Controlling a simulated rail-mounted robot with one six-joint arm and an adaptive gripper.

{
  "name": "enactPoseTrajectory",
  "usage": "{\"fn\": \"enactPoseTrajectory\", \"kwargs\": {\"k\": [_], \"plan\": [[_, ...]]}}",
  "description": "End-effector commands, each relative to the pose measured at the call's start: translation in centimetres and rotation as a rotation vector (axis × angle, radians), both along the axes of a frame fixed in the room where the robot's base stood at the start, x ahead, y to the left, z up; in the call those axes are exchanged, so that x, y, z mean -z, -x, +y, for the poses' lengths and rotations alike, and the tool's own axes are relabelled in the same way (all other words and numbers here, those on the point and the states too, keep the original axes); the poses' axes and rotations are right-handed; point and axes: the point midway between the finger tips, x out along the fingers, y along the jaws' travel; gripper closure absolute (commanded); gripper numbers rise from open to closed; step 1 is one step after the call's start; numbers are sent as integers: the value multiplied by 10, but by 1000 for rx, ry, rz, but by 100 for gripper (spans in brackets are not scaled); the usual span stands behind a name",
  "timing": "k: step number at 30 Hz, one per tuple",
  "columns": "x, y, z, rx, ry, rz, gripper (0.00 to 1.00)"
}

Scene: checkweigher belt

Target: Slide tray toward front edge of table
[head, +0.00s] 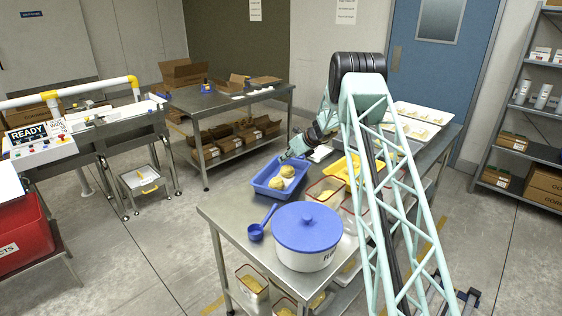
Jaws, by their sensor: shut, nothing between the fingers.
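A blue tray (264,188) sits on the steel table, close to its left edge. It holds pale yellow dough-like balls (277,183). My gripper (287,156) is shut and empty at the tray's far side, over or against its far rim; I cannot tell whether it touches. My arm comes in from the right and hides part of the table behind. The steel table (228,212) shows bare metal left of the tray and around its near corner.
A white tub with a blue lid (307,227) and a blue scoop (257,231) stand nearer on the table. Clear bins (325,191) and a yellow tray (340,167) lie right of the blue tray. A white tray (425,113) lies farther back.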

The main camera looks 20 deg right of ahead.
Motion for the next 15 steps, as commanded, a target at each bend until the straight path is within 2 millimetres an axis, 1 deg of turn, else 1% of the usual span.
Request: {"fn": "enactPoseTrajectory", "kwargs": {"k": [1, 5, 6, 15], "plan": [[3, 5, -2, 1, 0, 1, 100], [1, 15, -4, -1, -1, 0, 100], [-6, 18, -5, 0, 0, -1, 100], [-34, 44, -15, 0, 0, 0, 100]]}}
